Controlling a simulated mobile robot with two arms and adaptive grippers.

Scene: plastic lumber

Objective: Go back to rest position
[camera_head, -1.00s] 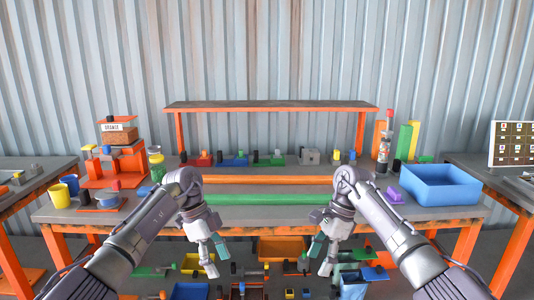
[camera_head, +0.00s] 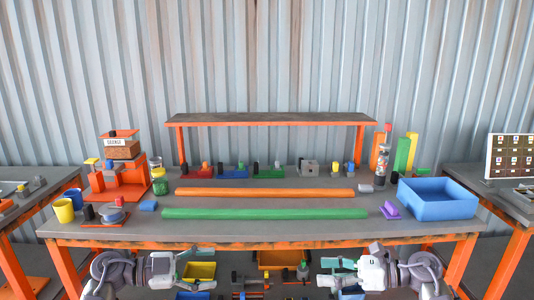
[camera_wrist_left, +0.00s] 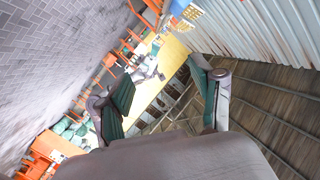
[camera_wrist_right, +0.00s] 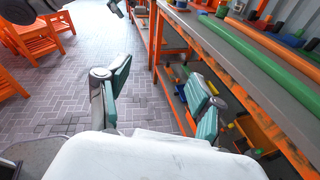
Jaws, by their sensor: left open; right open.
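My left gripper (camera_head: 206,270) is low in front of the workbench's front edge, pointing inward, empty. In the left wrist view its two green-padded fingers (camera_wrist_left: 160,88) stand apart with nothing between them. My right gripper (camera_head: 323,272) is at a similar height on the other side, also pointing inward and empty. In the right wrist view its fingers (camera_wrist_right: 160,88) are spread, with the bench beside them. Both grippers are below the tabletop level in the head view and touch nothing that I can see. An orange bar (camera_head: 265,191) and a green bar (camera_head: 265,213) lie parallel on the workbench (camera_head: 300,233).
A blue bin (camera_head: 436,210) sits at the bench's right end. Yellow and blue cups (camera_head: 64,211) stand at the left end. A raised shelf (camera_head: 270,119) spans the back. Bins, including a yellow one (camera_head: 199,270), lie under the bench. Side tables flank it.

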